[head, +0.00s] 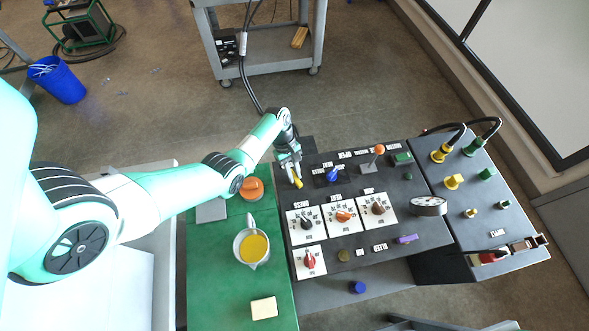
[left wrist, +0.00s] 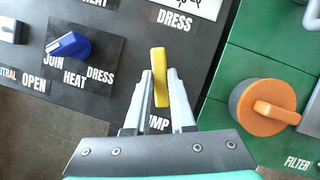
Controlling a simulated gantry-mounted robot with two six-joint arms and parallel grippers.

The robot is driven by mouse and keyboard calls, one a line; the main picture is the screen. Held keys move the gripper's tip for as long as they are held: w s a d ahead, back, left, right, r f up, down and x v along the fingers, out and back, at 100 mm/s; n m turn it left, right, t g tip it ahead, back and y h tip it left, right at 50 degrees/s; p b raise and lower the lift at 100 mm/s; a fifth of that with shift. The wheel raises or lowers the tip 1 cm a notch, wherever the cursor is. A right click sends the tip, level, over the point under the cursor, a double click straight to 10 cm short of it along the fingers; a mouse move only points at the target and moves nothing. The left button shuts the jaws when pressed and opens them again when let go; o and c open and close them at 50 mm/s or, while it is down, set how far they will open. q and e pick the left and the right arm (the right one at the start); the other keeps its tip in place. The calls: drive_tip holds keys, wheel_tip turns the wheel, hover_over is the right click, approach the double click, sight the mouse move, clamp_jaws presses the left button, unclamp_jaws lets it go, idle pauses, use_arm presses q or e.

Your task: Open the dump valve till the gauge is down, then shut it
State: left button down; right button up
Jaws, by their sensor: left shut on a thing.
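The yellow dump valve handle (head: 298,183) is at the far left corner of the black control panel (head: 437,232). My left gripper (head: 293,174) reaches down to it. In the left wrist view the yellow handle (left wrist: 159,62) stands between the fingers of my left gripper (left wrist: 160,88), which is shut on it. My right gripper is out of view.
A red-orange ball lever (head: 379,150) rises from the panel. The green bench (head: 217,285) holds a jug (head: 251,247) of yellow liquid and a pale block (head: 264,308).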

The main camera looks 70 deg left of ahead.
use_arm(q)
drive_tip(key=n+p, duration=0.2)
drive_tip(key=n+t+y+p, duration=0.1)
drive_tip(key=n+p, duration=0.1)
drive_tip(key=n, duration=0.1)
drive_tip(key=n+t+p, duration=0.1)
drive_tip(key=n+p, duration=0.1)
drive_tip(key=p, duration=0.1)
drive_tip(key=shift+s+d+r, duration=0.15)
drive_tip(key=shift+s+r, duration=0.05)
drive_tip(key=shift+r, duration=0.1)
drive_tip(key=n+t+y+p, duration=0.1)
drive_tip(key=n+p, duration=0.1)
drive_tip(key=n, duration=0.1)
drive_tip(key=shift+f+n+y+p, duration=0.1)
drive_tip(key=shift+n+y+p, duration=0.2)
drive_tip(key=shift+n+p, duration=0.1)
drive_tip(key=shift+d+f+n+y+p, duration=0.1)
drive_tip(key=shift+n+y+p, duration=0.55)
drive_tip(key=shift+n, duration=0.55)
drive_tip(key=shift+f+n, duration=0.1)
drive_tip(key=shift+n, duration=0.2)
drive_tip(key=c, duration=0.8)
unclamp_jaws()
drive_tip(key=shift+o, duration=0.2)
drive_tip(key=p+v, duration=0.7)
drive_tip(key=v, duration=0.4)
drive_tip(key=shift+s+r+p, duration=0.2)
drive_tip(key=shift+s+p, duration=0.1)
